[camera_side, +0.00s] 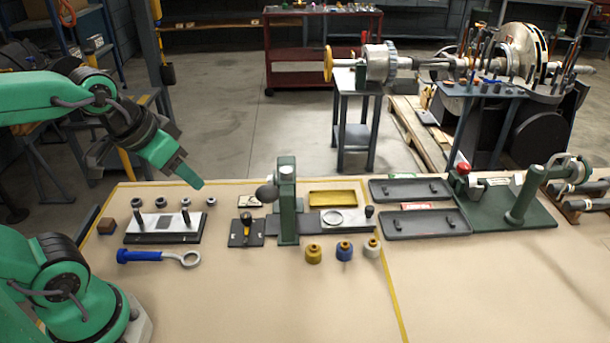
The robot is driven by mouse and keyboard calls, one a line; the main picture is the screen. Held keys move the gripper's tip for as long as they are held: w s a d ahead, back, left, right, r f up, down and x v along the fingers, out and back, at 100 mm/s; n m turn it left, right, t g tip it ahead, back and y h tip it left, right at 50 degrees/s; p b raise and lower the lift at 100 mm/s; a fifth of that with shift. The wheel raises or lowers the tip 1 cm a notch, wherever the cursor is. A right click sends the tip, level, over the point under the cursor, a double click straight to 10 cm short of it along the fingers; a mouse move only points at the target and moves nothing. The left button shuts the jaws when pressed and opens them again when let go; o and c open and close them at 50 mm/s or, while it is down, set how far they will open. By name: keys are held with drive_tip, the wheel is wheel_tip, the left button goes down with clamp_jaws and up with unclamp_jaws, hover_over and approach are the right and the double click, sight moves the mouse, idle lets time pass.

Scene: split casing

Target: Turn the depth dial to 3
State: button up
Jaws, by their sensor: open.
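My gripper (193,179) is at the end of my green arm, in the air above the back left of the bench. Its jaws are open, with nothing seen between them. It is left of the green upright press (287,205) and apart from it. A round dark knob (267,193) sticks out on the left side of the press. A small black plate with a yellow-and-black lever (246,226) lies left of its foot. No numbers are readable, so I cannot tell which part is the depth dial or where it is set.
Several colored knobs (344,250) stand before the press. Grey trays (425,224) and a green fixture (515,210) are right. The front bench is clear.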

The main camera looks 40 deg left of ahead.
drive_tip(key=w+a+f, duration=0.1)
drive_tip(key=w+f, duration=0.6)
drive_tip(key=n+g, duration=0.1)
drive_tip(key=n, duration=0.1)
approach(245, 215)
drive_tip(key=shift+w+d+f, duration=0.25)
drive_tip(key=shift+d+f, duration=0.05)
drive_tip(key=shift+f, duration=0.2)
drive_tip(key=shift+f, duration=0.15)
drive_tip(key=shift+a+x, duration=0.2)
drive_tip(key=shift+x, duration=3.5)
drive_tip(key=c, duration=1)
drive_tip(key=shift+m, duration=0.3)
